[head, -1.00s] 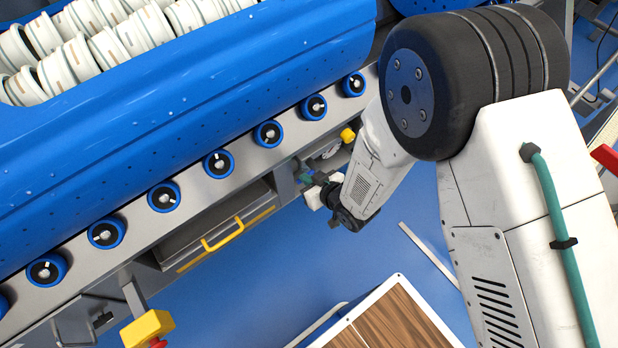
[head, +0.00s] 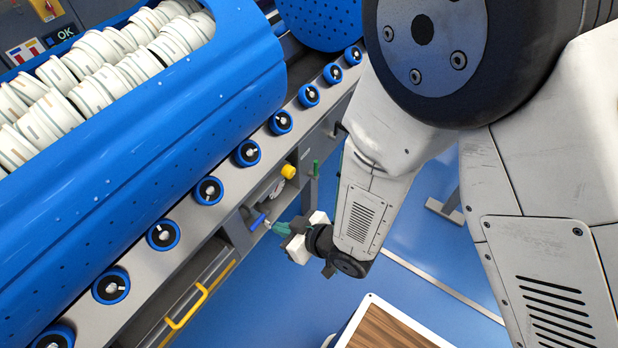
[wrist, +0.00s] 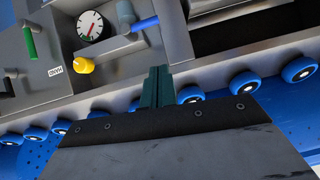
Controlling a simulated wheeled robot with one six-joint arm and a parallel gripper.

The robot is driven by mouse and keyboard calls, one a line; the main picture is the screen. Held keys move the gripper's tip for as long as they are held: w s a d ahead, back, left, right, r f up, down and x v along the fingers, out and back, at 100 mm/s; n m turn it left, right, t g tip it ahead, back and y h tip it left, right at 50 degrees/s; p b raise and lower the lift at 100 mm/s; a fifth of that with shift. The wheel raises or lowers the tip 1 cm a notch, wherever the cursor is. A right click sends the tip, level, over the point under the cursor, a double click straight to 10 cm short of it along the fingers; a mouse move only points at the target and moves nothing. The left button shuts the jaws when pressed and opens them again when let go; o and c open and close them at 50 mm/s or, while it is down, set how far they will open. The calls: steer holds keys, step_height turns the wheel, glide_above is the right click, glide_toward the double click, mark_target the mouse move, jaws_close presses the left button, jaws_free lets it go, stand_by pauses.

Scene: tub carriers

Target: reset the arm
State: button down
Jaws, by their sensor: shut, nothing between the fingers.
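My gripper (head: 280,229) is near the side of the grey roller frame, below the row of blue rollers, in the head view. Its teal fingers are together with nothing between them. They also show in the wrist view (wrist: 157,88), pointing toward the frame. A blue handle (head: 258,222) is close to the fingertips in the head view; I cannot tell whether they touch. The blue handle also shows in the wrist view (wrist: 145,25), above the fingers.
A blue perforated tub (head: 150,130) full of white rings rests on the rollers (head: 208,190). A yellow knob (head: 288,171), a gauge (wrist: 89,26) and a green handle (wrist: 28,42) are on the frame. A wood-topped box (head: 385,328) stands at bottom. Blue floor between is clear.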

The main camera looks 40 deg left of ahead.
steer(key=d+f+h, duration=0.4)
steer(key=d+f, duration=0.1)
steer(key=d, duration=0.1)
steer(key=w+d+r+m+t+h, duration=0.1)
steer(key=w+d+r+m+h, duration=0.25)
steer(key=w+d+r, duration=0.4)
steer(key=w+d+r+m+h, duration=0.3)
steer(key=w+d+r+h, duration=0.15)
steer(key=d+r, duration=0.5)
steer(key=s+d+r+m, duration=0.2)
steer(key=d+r+m, duration=0.1)
steer(key=d+r, duration=0.5)
steer(key=s+d+r+m, duration=0.3)
steer(key=d+r, duration=0.5)
steer(key=d, duration=0.3)
steer(key=s+d+r+m+t, duration=0.1)
steer(key=s+d+r+m, duration=0.2)
steer(key=d+r+m, duration=0.2)
steer(key=d+r, duration=0.3)
steer(key=d, duration=0.1)
steer(key=shift+d+r+y, duration=0.3)
steer(key=shift+d+r, duration=0.05)
steer(key=shift+d, duration=0.05)
